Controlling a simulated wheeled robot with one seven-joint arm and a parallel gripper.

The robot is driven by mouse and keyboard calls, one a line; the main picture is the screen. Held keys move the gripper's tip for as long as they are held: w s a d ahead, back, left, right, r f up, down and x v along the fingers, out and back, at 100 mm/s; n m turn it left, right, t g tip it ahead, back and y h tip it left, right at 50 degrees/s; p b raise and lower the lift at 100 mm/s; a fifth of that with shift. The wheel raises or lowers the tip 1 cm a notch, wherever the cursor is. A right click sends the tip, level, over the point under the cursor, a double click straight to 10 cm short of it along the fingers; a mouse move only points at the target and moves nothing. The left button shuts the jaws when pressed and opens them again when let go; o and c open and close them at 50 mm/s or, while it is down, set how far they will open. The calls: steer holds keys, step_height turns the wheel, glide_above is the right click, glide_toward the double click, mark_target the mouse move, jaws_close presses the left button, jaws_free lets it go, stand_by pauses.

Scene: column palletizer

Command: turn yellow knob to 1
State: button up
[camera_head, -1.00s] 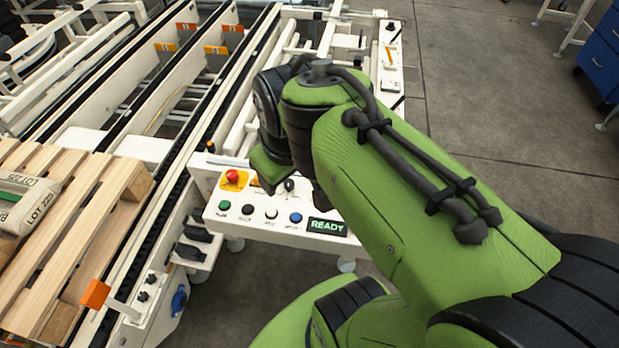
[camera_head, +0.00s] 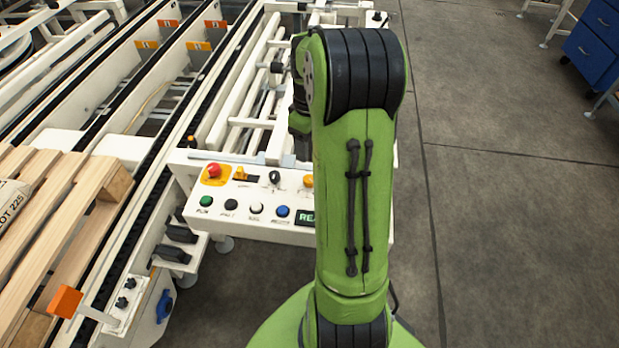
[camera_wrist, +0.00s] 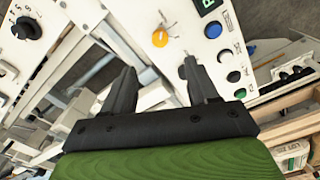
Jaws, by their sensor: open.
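The yellow knob (camera_wrist: 160,38) is a round orange-yellow knob on the white control panel (camera_wrist: 183,20), with small markings around it too blurred to read. In the head view the yellow knob (camera_head: 308,181) shows just left of my arm, which partly covers it. My gripper (camera_wrist: 158,66) is open and empty. In the wrist view its two dark fingers point toward the panel, with the knob beyond the gap between the tips. They appear apart from it. The head view hides my fingers behind my arm.
A red emergency button (camera_head: 213,170), a yellow selector (camera_head: 240,173), a black knob (camera_head: 274,177) and a row of coloured buttons (camera_head: 256,208) share the panel. A numbered black dial (camera_wrist: 27,27) is at the wrist view's upper left. White conveyor rails surround the panel; a wooden pallet (camera_head: 60,215) lies left.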

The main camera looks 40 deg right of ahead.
mark_target(310, 179)
step_height(310, 179, down, 12)
steer(key=b, duration=0.3)
steer(key=shift+f+b, duration=0.2)
steer(key=shift+b, duration=0.15)
steer(key=shift+r, duration=0.1)
steer(key=c, duration=1)
steer(key=shift+c, duration=0.2)
